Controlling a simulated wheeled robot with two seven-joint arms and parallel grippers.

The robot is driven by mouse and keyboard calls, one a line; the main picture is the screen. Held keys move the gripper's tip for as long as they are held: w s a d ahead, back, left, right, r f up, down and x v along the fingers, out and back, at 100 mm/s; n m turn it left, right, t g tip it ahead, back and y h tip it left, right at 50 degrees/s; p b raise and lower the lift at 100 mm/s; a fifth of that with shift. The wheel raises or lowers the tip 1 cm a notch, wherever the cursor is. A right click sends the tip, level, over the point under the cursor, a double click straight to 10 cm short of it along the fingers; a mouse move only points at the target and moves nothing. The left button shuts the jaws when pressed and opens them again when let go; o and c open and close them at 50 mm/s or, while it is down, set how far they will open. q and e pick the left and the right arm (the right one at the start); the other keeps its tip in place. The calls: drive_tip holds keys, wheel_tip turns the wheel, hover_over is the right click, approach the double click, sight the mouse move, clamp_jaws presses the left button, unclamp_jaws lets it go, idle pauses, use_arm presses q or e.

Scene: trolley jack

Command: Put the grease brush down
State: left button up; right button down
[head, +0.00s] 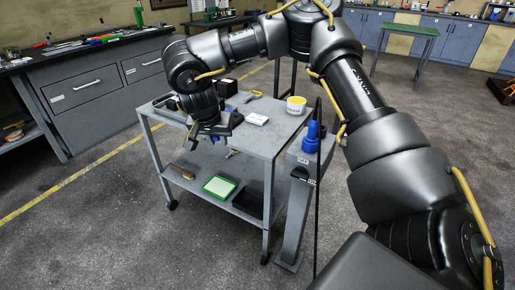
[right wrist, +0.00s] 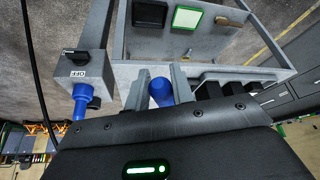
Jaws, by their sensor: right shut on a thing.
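My right gripper (head: 212,136) is low at the front-left edge of the grey trolley (head: 278,142). In the right wrist view my right gripper (right wrist: 160,86) has its two grey fingers on either side of a blue, rounded thing (right wrist: 161,92), and it is shut on it. This looks like the handle of the grease brush; the rest of the brush is mostly hidden. In the head view only a bit of blue shows by the fingers. Whether the brush touches the trolley I cannot tell. My left gripper is out of view.
A white tub with yellow (head: 296,106), a white box (head: 256,118) and a black box (head: 227,87) stand on the trolley top. The lower shelf holds a green-rimmed tray (head: 219,187) and a black tray (head: 248,197). A grey post with a blue part (head: 311,135) stands at right.

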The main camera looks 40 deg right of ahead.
drive_tip(key=d+f+b, duration=0.1)
drive_tip(key=d+f, duration=0.7)
drive_tip(key=d, duration=0.1)
drive_tip(key=s+d+f+b, duration=0.1)
drive_tip(key=d+f, duration=0.3)
drive_tip(key=d, duration=0.1)
drive_tip(key=shift+f+b, duration=0.2)
drive_tip(key=shift+b, duration=0.1)
drive_tip(key=shift+d+f, duration=0.1)
drive_tip(key=shift+f, duration=0.25)
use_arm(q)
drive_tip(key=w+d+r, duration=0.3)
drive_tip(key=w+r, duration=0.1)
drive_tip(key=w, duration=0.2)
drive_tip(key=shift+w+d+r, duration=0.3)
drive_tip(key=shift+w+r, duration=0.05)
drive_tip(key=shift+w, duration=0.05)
use_arm(e)
drive_tip(key=shift+r, duration=0.1)
